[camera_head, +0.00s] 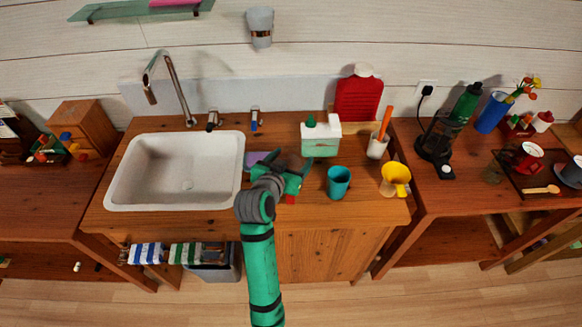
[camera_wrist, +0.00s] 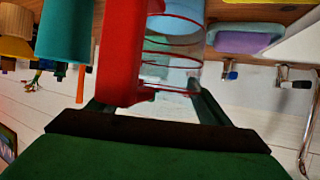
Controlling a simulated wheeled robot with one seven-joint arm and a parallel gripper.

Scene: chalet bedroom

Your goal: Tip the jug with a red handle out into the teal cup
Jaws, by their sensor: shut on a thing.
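The jug with a red handle shows in the wrist view as clear walls with red rings (camera_wrist: 172,50) beside a thick red handle (camera_wrist: 120,50). My gripper (camera_wrist: 150,108) has its fingers on either side of the jug and is shut on it. In the head view my gripper (camera_head: 290,178) is over the counter right of the sink, and only a small red part of the jug (camera_head: 290,199) shows below it. The teal cup (camera_head: 339,184) stands upright just right of my gripper. It also shows in the wrist view (camera_wrist: 65,32), apart from the jug. The jug's contents cannot be made out.
The sink (camera_head: 180,170) lies left, with a tall faucet (camera_head: 178,85). A purple sponge (camera_wrist: 240,40) lies near the gripper.

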